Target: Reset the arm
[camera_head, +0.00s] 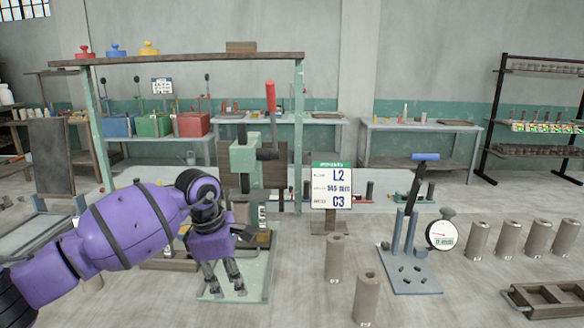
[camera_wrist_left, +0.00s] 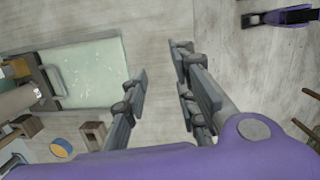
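My left arm comes in from the left in the head view, and its gripper (camera_head: 222,280) hangs with the fingers down over the pale green base plate (camera_head: 252,288) of the press. In the left wrist view the two fingers of this gripper (camera_wrist_left: 160,92) stand apart, with only bare tabletop between them. The gripper is open and empty. The green press (camera_head: 243,163) with a red-topped lever stands just behind it. The plate also shows at the left of the wrist view (camera_wrist_left: 92,72). My right gripper cannot be made out in the head view.
A sign reading L2 and C3 (camera_head: 331,187) stands right of the press. Clay-coloured cylinders (camera_head: 366,298) stand at the front and right. A blue-grey stand (camera_head: 412,282) has a dial gauge (camera_head: 441,235) beside it. A tray (camera_head: 548,300) lies at the lower right.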

